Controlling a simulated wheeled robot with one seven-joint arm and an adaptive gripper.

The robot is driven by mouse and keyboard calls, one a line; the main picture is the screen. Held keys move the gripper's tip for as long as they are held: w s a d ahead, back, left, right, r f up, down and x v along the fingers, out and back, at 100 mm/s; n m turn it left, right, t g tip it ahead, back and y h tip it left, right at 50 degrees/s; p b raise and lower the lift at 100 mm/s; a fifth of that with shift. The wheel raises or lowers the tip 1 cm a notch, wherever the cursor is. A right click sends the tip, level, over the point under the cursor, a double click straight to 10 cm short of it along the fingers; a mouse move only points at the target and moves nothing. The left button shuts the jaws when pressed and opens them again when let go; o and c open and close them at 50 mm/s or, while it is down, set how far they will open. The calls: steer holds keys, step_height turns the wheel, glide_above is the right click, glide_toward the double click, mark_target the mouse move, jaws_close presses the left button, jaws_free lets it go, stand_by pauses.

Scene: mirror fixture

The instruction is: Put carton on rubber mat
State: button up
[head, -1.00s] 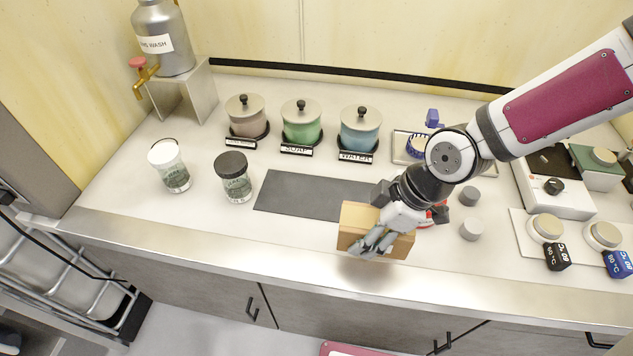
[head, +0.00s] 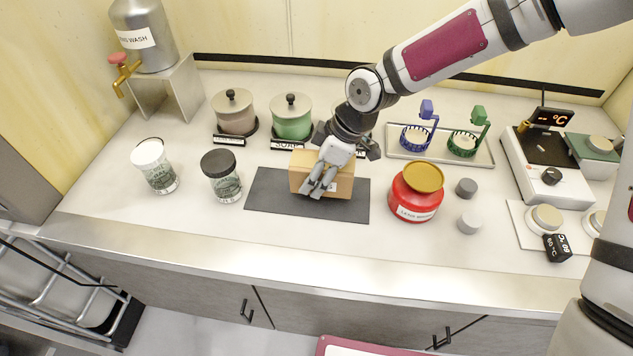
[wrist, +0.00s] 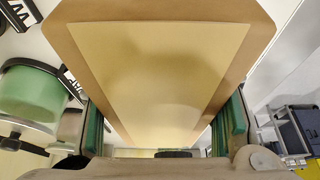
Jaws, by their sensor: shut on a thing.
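The carton (head: 336,182) is a tan box in the head view, over the right part of the dark rubber mat (head: 268,195). My gripper (head: 318,187) is shut on the carton, with its fingers across the box. The wrist view shows the carton (wrist: 160,70) close up, filling the middle between the two green finger pads. I cannot tell whether the carton's underside touches the mat or is a little above it. Part of the mat is hidden behind the carton.
Two lidded jars, white-capped (head: 154,165) and black-capped (head: 221,176), stand left of the mat. A red jar (head: 416,192) stands to its right, beside grey cylinders (head: 467,188). Lidded pots (head: 291,118) stand behind. The counter's front strip (head: 300,245) is clear.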

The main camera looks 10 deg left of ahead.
steer(key=shift+f, duration=1.65)
steer(key=shift+f, duration=0.1)
steer(key=o, duration=1.4)
steer(key=shift+c, duration=0.2)
steer(key=v, duration=1.2)
steer(key=shift+p, duration=0.4)
